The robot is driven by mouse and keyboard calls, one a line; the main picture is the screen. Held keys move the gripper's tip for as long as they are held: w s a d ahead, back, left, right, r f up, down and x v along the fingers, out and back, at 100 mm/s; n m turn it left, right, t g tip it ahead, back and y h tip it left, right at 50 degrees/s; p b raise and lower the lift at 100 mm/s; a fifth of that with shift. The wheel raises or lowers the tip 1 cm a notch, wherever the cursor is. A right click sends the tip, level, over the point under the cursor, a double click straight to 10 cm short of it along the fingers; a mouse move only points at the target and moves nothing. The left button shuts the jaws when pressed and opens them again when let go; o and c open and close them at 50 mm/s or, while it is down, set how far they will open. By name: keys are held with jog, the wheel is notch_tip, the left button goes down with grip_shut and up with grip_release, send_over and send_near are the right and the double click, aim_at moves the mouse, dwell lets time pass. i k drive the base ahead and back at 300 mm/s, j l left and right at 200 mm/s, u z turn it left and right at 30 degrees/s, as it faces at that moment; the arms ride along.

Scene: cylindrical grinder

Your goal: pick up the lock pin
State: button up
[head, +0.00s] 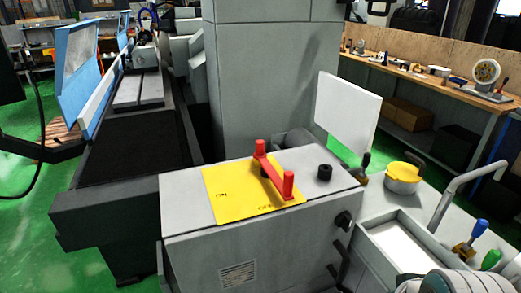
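I cannot tell for certain which part is the lock pin. A red handle (273,172) with upright ends sits on a yellow plate (225,200) marked with lettering, on top of a grey cabinet (190,238). A short black knob (324,172) stands on the same top, right of the plate. A yellow round piece with a black part on it (402,181) rests on the lower grey surface to the right. My gripper is not in view. A pale rounded part cut off at the bottom right may be my own arm.
A grey bent rail (455,188) rises beside an open tray (398,246). Blue- and green-handled tools (480,228) stand at the right edge. A white panel (347,112) stands behind the cabinet. A workbench (440,88) holds small items at back right. Green floor shows at left.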

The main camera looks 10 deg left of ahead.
aim_at(259, 143)
jog(key=j, duration=0.35)
jog(key=k+j, duration=0.1)
jog(key=j, duration=0.25)
jog(key=i+j, duration=0.1)
jog(key=j, duration=0.35)
jog(key=i+j, duration=0.1)
jog(key=j, duration=0.3)
jog(key=i+j+z, duration=0.1)
jog(key=j, duration=0.35)
jog(key=i+j, duration=0.3)
